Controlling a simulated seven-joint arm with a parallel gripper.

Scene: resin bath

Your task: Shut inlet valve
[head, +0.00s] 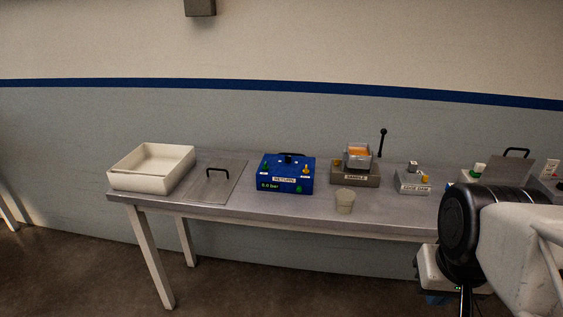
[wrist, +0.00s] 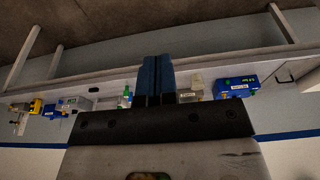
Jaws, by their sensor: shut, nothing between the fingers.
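No part in view is legibly marked as the inlet valve, so I cannot tell which one it is. A blue box (head: 285,187) labelled RETURN stands on the bench, with a black handle, small coloured knobs and a green readout of 0.0 bar. A grey unit (head: 368,178) labelled SAMPLE, with an orange-filled cup and an upright black lever (head: 382,142), stands right of it. My gripper (wrist: 158,78) is shut and empty, its blue fingers together in the wrist view, apart from the bench objects. The blue box also shows in the wrist view (wrist: 235,87).
A white tray (head: 138,184) and a flat plate with a black handle (head: 217,174) occupy the bench's left. A small grey box (head: 412,182) is farther right. My arm hides part of the right end.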

